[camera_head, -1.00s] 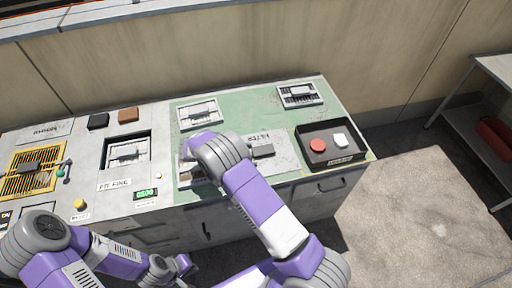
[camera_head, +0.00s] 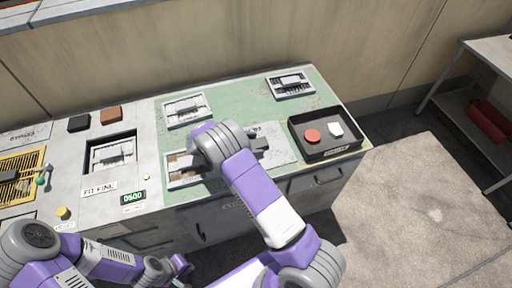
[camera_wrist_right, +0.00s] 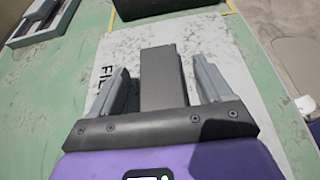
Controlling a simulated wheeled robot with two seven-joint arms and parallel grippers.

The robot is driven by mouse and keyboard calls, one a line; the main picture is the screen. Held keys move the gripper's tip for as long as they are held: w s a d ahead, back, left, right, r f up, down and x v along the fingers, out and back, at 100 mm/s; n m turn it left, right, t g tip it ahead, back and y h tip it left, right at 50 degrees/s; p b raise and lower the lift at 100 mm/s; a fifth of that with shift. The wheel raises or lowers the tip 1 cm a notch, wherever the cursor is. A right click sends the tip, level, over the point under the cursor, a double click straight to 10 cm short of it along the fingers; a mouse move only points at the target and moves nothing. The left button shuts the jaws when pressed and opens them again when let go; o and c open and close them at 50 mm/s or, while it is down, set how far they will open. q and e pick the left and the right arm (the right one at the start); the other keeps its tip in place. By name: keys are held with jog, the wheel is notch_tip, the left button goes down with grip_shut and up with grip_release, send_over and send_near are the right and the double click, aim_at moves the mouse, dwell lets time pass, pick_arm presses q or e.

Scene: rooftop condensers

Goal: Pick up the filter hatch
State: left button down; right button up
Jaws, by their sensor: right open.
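The filter hatch is a pale grey plate (camera_head: 280,151) lying on the green bench top, with a dark block handle. In the right wrist view the plate (camera_wrist_right: 222,45) carries dark lettering, partly hidden. My right gripper (camera_wrist_right: 160,75) is open, with the upright handle (camera_wrist_right: 163,80) between its two fingers and a visible gap on each side. In the head view my right wrist hides the plate's left part, and the fingers are hard to make out. My left gripper (camera_head: 172,268) hangs low in front of the bench; its finger opening is too unclear to judge.
A black tray (camera_head: 348,146) with a red disc (camera_head: 312,136) and a white block (camera_head: 336,129) stands right of the hatch. Framed units (camera_head: 187,109) (camera_head: 290,85) sit behind it. A shelf (camera_head: 478,95) stands at far right, beyond open floor.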

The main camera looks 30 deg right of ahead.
jog(key=c, duration=1.3)
jog(key=shift+r, duration=0.15)
